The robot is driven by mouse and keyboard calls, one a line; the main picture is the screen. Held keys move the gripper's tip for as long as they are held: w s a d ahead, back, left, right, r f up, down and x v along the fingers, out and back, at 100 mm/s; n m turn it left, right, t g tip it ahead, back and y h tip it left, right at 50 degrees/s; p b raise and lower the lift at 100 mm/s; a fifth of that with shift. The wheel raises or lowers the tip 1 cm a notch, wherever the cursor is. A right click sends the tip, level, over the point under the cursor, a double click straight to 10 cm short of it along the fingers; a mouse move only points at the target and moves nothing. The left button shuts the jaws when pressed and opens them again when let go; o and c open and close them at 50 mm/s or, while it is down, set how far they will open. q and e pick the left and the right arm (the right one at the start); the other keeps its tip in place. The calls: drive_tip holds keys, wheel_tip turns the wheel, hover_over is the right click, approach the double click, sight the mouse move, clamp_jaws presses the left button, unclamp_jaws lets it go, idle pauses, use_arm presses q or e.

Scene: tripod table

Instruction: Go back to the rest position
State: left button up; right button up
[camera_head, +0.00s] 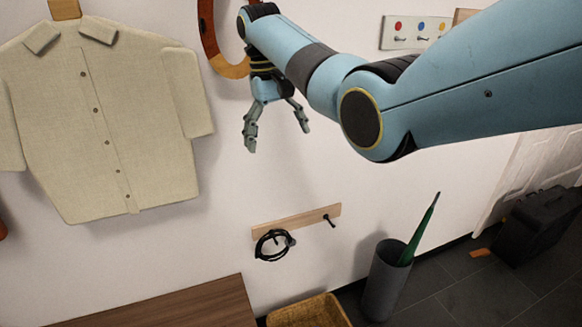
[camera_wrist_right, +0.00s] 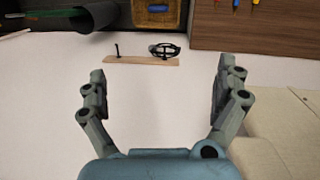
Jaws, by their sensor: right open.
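My right gripper (camera_head: 277,128) hangs in front of the white wall, fingers pointing down. Its two fingers are spread apart with nothing between them. In the right wrist view my right gripper (camera_wrist_right: 160,85) also shows open and empty. The blue right arm comes in from the right side of the head view. My left gripper is in neither view.
A beige shirt (camera_head: 110,115) hangs at left. Below the gripper, a wooden rail (camera_head: 308,214) holds a black coiled item (camera_head: 272,246). A grey bin (camera_head: 383,285) with a green umbrella (camera_head: 420,228), a wicker basket (camera_head: 308,312) and a brown wooden top (camera_head: 180,308) stand lower.

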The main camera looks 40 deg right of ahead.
wheel_tip(320, 180, down, 6)
drive_tip(key=s+b, duration=0.1)
drive_tip(key=s, duration=0.1)
drive_tip(key=shift+s+d+f+g, duration=0.25)
drive_tip(key=shift+s+d+g, duration=0.05)
drive_tip(key=shift+s+d, duration=0.1)
drive_tip(key=s+a+f+g+b, duration=0.15)
drive_tip(key=s+f+b, duration=0.25)
drive_tip(key=s+f, duration=1.2)
drive_tip(key=s+d+f+g+b, duration=0.1)
drive_tip(key=s+f+g+b, duration=0.3)
drive_tip(key=s+f, duration=1.2)
drive_tip(key=s+a+f+n+t+b, duration=0.3)
drive_tip(key=s+f+b, duration=0.5)
drive_tip(key=s+f, duration=1.95)
drive_tip(key=w+d+t, duration=0.1)
drive_tip(key=w+t, duration=0.4)
drive_tip(key=w, duration=0.1)
drive_tip(key=shift+f+m, duration=0.4)
drive_tip(key=shift+f, duration=0.05)
